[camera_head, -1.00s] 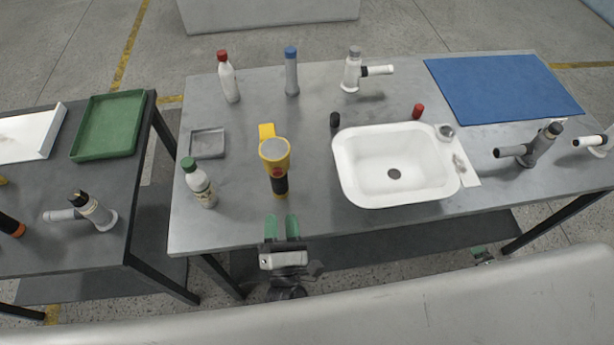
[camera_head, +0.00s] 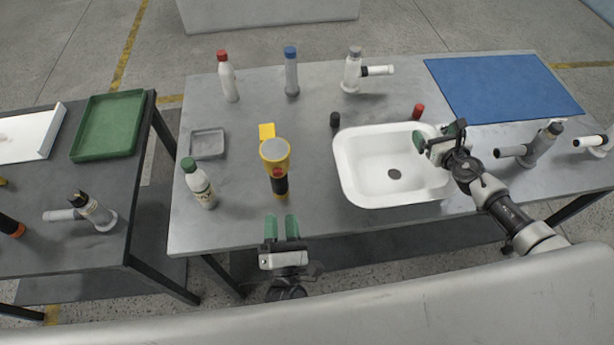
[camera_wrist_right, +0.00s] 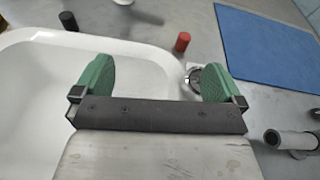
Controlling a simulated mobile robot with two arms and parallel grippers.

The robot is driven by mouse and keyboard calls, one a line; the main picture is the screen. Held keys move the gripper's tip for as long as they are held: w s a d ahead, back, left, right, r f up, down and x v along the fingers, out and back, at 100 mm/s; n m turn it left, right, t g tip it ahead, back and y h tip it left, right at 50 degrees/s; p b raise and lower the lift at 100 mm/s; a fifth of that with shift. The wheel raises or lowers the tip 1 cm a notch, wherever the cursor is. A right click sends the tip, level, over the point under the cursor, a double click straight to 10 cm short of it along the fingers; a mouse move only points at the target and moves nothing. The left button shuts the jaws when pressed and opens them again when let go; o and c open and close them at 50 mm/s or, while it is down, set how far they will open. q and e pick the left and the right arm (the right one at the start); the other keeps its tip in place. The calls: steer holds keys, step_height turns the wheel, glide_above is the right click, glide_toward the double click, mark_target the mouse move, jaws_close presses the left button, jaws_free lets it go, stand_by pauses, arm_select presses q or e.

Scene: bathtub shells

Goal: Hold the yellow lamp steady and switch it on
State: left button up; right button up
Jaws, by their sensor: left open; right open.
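The yellow lamp (camera_head: 274,152) stands on the grey table, left of the sink. It has a wide yellow head, a red button (camera_head: 278,172) and a black handle (camera_head: 280,188). My left gripper (camera_head: 282,228) is open and empty at the table's front edge, just in front of the lamp and apart from it. My right gripper (camera_head: 439,136) is open and empty above the right side of the sink. In the right wrist view my right gripper's green fingers (camera_wrist_right: 152,82) are spread wide, with nothing between them. The lamp is not in that view.
The white sink (camera_head: 349,180) lies right of the lamp. A green-capped bottle (camera_head: 200,186) and grey tray (camera_head: 208,143) stand to its left. Bottles (camera_head: 228,80) stand at the back. A blue mat (camera_head: 503,88) and grey pipe fittings (camera_head: 540,146) are at the right.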

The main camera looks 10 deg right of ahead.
steer(key=s+a+n+y, duration=0.2)
steer(key=a+y, duration=0.1)
steer(key=a, duration=0.7)
steer(key=s+a+n+y, duration=0.1)
steer(key=s+a+y, duration=0.15)
steer(key=a, duration=0.85)
steer(key=n+y, duration=0.2)
steer(key=y, duration=0.2)
glide_toward(275, 148)
steer(key=x, duration=1)
steer(key=shift+a+f, duration=0.1)
steer(key=shift+f, duration=0.05)
arm_select(q)
steer(key=shift+c, duration=0.4)
arm_select(e)
steer(key=c, duration=1)
arm_select(q)
jaws_close()
